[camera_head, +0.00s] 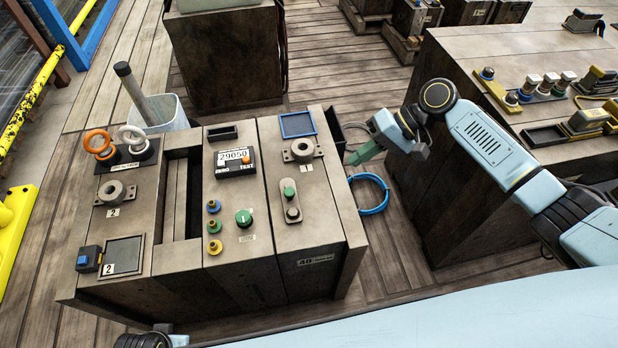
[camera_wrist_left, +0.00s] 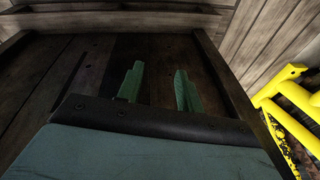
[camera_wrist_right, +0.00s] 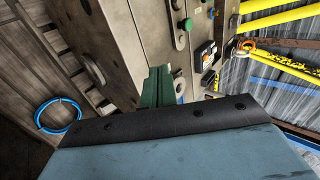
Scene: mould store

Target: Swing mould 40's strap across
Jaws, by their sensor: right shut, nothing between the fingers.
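Mould 40 (camera_head: 316,262), with its label on the front, is the right-hand part of the big grey block. Its strap (camera_head: 290,201), a short grey plate with a green spot and a round boss, lies lengthwise on its top, right of the seam and not over it. My right gripper (camera_head: 352,160) is beyond the block's right side, beside its far right part and apart from the strap. In the right wrist view its green fingers (camera_wrist_right: 152,88) are together and empty. My left gripper's green fingers (camera_wrist_left: 158,88) are apart and empty, above a dark wooden surface.
The block top also carries a green knob (camera_head: 243,217), a display (camera_head: 234,160), two rings (camera_head: 115,141) and a blue-edged tray (camera_head: 297,124). A blue hoop (camera_head: 371,193) is right of the block. A cluttered bench (camera_head: 480,55) stands farther right.

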